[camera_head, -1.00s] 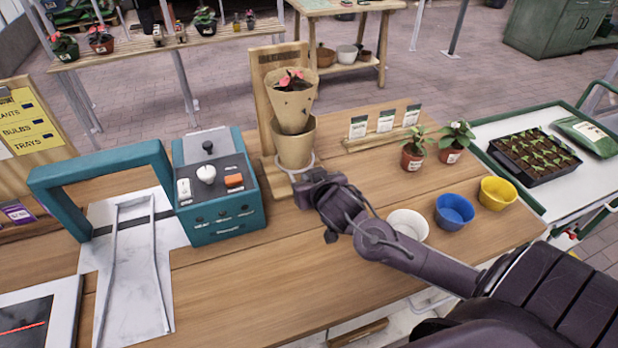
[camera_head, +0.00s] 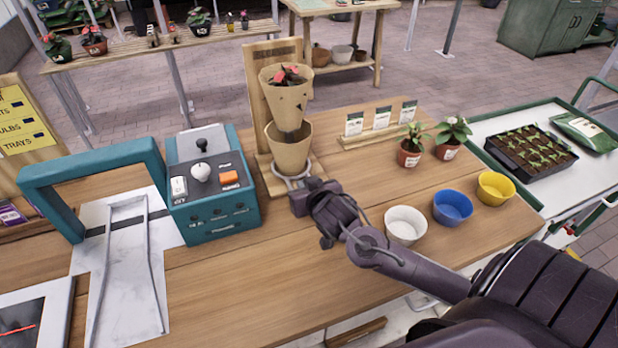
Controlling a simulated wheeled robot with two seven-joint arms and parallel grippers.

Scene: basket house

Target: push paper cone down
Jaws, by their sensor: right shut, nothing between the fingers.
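The paper cone (camera_head: 287,92) is a tan sleeve around a red-flowered plant (camera_head: 287,75). It stands upright at a wooden stand (camera_head: 254,92), above a second tan cone (camera_head: 289,150) that sits in a ring at the stand's base. The lower end of the upper cone is inside the rim of the lower one. My right gripper (camera_head: 302,198) is shut and empty, low over the table just in front of the stand's base, apart from the cones. Its fingertips are small and dark here. My left gripper is not in view.
A teal machine (camera_head: 213,215) with knobs stands left of the stand, beside a teal arch (camera_head: 45,195). White (camera_head: 405,225), blue (camera_head: 452,207) and yellow (camera_head: 495,188) bowls are at right. Seed packets (camera_head: 381,118) and two potted plants (camera_head: 410,158) stand behind them.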

